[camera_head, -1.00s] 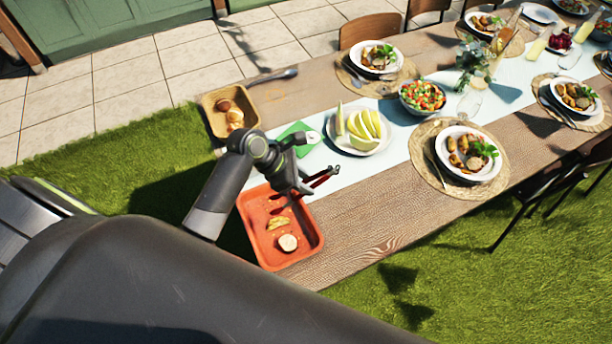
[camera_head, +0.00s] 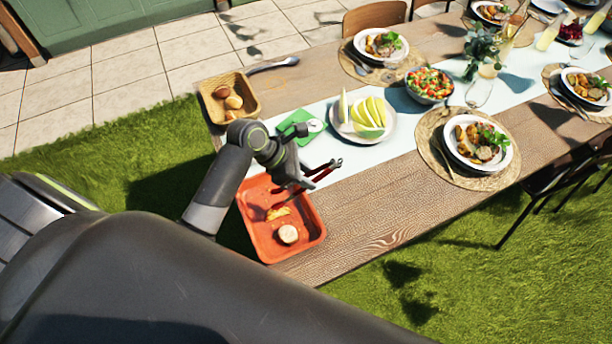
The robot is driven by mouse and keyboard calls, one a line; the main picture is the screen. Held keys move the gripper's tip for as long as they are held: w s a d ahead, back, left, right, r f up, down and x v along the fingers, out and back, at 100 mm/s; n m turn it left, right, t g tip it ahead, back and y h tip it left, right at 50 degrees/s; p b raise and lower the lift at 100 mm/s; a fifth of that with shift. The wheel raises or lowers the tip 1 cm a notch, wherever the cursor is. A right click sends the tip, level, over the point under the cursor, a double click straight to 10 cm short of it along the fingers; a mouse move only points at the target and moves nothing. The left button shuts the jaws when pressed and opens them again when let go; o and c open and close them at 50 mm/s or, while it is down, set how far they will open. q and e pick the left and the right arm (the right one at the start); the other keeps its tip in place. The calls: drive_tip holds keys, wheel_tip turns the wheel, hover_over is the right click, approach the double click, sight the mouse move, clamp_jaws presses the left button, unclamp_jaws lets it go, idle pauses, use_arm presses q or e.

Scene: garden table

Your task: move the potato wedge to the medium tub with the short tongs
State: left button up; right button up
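My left gripper (camera_head: 293,178) is over the upper right of an orange tray (camera_head: 296,248). It appears shut on red tongs (camera_head: 322,174), which slant across it from dark ends at the upper right down toward the tray. The fingers partly hide the tongs. The yellowish potato wedge (camera_head: 278,213) lies in the tray, close to the lower end of the tongs; I cannot tell whether they touch. A round pale piece (camera_head: 288,234) lies below the wedge. I cannot make out a medium tub. My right gripper is not in view.
A basket (camera_head: 251,107) with rolls stands at the table's left end. A green board (camera_head: 293,124) with a small white round thing and a plate of melon slices (camera_head: 368,118) are behind the gripper. Bare wood (camera_head: 370,215) lies right of the tray.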

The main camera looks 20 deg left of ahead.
use_arm(q)
wheel_tip(320, 180, down, 6)
drive_tip(key=b, duration=0.5)
drive_tip(key=shift+f, duration=0.15)
drive_tip(key=shift+c, duration=0.4)
drive_tip(key=c, duration=0.5)
wheel_tip(320, 180, up, 11)
drive_tip(key=p, duration=1.4)
drive_tip(key=shift+r, duration=0.55)
drive_tip(key=shift+a, duration=0.15)
